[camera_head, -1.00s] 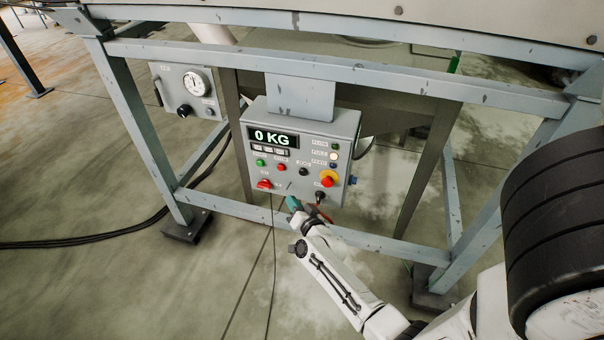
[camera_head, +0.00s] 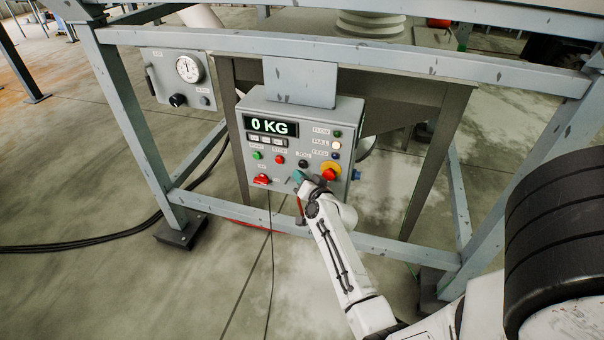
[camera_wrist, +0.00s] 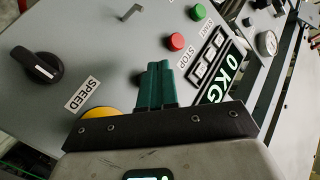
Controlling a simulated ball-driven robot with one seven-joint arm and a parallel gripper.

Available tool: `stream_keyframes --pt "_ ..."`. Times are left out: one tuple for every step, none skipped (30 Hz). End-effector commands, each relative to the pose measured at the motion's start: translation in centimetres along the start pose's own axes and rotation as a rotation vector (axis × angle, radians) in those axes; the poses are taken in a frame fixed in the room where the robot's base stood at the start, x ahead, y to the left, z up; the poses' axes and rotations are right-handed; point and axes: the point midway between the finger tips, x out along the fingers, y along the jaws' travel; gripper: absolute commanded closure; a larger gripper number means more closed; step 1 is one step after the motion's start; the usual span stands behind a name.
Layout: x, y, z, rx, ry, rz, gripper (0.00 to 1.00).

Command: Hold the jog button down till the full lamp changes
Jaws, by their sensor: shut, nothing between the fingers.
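The grey control box (camera_head: 240,180) shows 0 KG on its display (camera_head: 271,126). The black jog button (camera_head: 303,164) is on its front, right of the red stop button (camera_head: 279,160). The full lamp (camera_head: 336,145) is pale cream, the middle of three lamps at right. My gripper (camera_head: 298,177) has teal fingers, shut and empty, just below the jog button in the head view. In the wrist view my gripper (camera_wrist: 158,72) points at the panel and mostly hides the jog button's area; contact cannot be told.
The red emergency stop on its yellow plate (camera_head: 330,172) is close to the right of my fingers. The black speed knob (camera_wrist: 38,68) and red stop button (camera_wrist: 176,42) show in the wrist view. A grey frame rail (camera_head: 245,213) crosses below the box.

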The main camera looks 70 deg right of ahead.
Motion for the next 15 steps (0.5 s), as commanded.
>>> stream_keyframes --pt "0.23 0.28 0.02 0.001 0.003 -0.001 1.00" --pt "0.31 0.31 -0.06 0.001 0.003 -0.001 1.00" --pt "0.38 0.33 -0.16 0.001 0.002 -0.001 1.00" --pt "0.42 0.36 -0.24 0.001 0.002 -0.001 1.00" --pt "0.45 0.38 -0.31 0.000 0.002 -0.001 1.00" --pt "0.47 0.40 -0.38 0.000 0.002 0.000 1.00" --pt "0.48 0.41 -0.42 0.000 0.002 0.000 1.00" --pt "0.49 0.41 -0.45 0.000 0.001 0.000 1.00" --pt "0.49 0.41 -0.48 0.000 0.001 0.000 1.00" --pt "0.48 0.40 -0.49 0.000 0.001 0.000 1.00" --pt "0.48 0.40 -0.50 0.000 0.001 0.000 1.00" --pt "0.48 0.39 -0.50 0.000 0.001 0.000 1.00" --pt "0.48 0.38 -0.50 0.000 0.001 0.000 1.00" --pt "0.47 0.38 -0.49 0.000 0.001 0.000 1.00" --pt "0.47 0.39 -0.49 0.000 0.001 0.000 1.00"
